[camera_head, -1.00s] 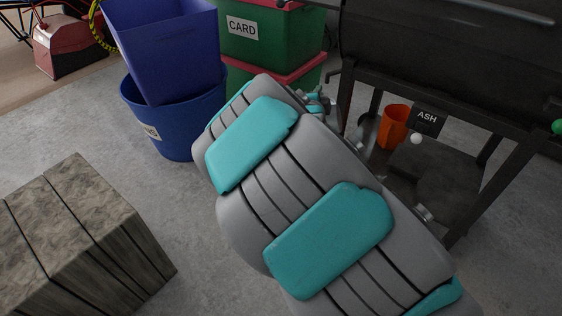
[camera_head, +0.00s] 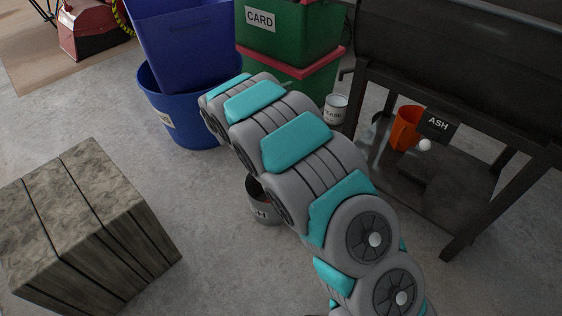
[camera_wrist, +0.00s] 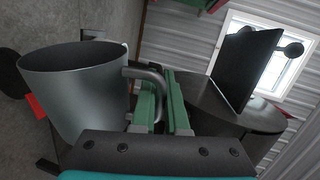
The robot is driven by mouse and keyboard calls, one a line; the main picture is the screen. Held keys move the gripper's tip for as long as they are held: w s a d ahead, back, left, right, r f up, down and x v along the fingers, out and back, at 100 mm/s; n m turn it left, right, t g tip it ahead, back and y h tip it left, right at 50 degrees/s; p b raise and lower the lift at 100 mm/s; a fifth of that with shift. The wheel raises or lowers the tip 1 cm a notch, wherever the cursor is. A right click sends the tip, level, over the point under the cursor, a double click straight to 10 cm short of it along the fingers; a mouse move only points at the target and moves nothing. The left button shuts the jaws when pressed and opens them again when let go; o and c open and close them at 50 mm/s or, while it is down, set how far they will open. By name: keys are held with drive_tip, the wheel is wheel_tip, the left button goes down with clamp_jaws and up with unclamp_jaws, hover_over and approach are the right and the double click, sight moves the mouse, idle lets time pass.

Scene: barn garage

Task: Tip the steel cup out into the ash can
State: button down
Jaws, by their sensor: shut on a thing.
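In the wrist view the steel cup (camera_wrist: 72,92) is grey, with a curved side handle. My gripper (camera_wrist: 165,108) is shut on that handle with its green fingers. The floor lies at the left of this view and the wall at the right, so the cup appears tipped well over towards its side. Its contents cannot be seen. In the head view my arm hides the gripper and cup. A grey can (camera_head: 262,209) stands on the floor beside my arm, its label partly covered but ending in H. It looks like the ash can.
A white labelled can (camera_head: 336,109) stands behind my arm. Blue bins (camera_head: 190,100) and a green CARD crate (camera_head: 290,30) stand behind. A wooden block (camera_head: 75,225) is at left.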

drive_tip(key=s+f+m+g+h, duration=0.1)
drive_tip(key=f, duration=0.2)
drive_tip(key=s+f+m+g+h, duration=0.1)
drive_tip(key=f+m, duration=0.1)
drive_tip(key=f, duration=0.2)
drive_tip(key=s+a+f+m+g+h+p, duration=0.1)
drive_tip(key=f, duration=0.3)
drive_tip(key=shift+s+f+m+h, duration=0.1)
drive_tip(key=shift+s+m+h, duration=0.25)
drive_tip(key=shift+m+h, duration=0.05)
drive_tip(key=s+d+f+m+h+b, duration=0.3)
drive_tip(key=s+f+m+b, duration=1)
drive_tip(key=f+m+b, duration=0.5)
drive_tip(key=shift+s+f+m, duration=0.15)
drive_tip(key=shift+s+m, duration=0.25)
drive_tip(key=shift+m, duration=0.4)
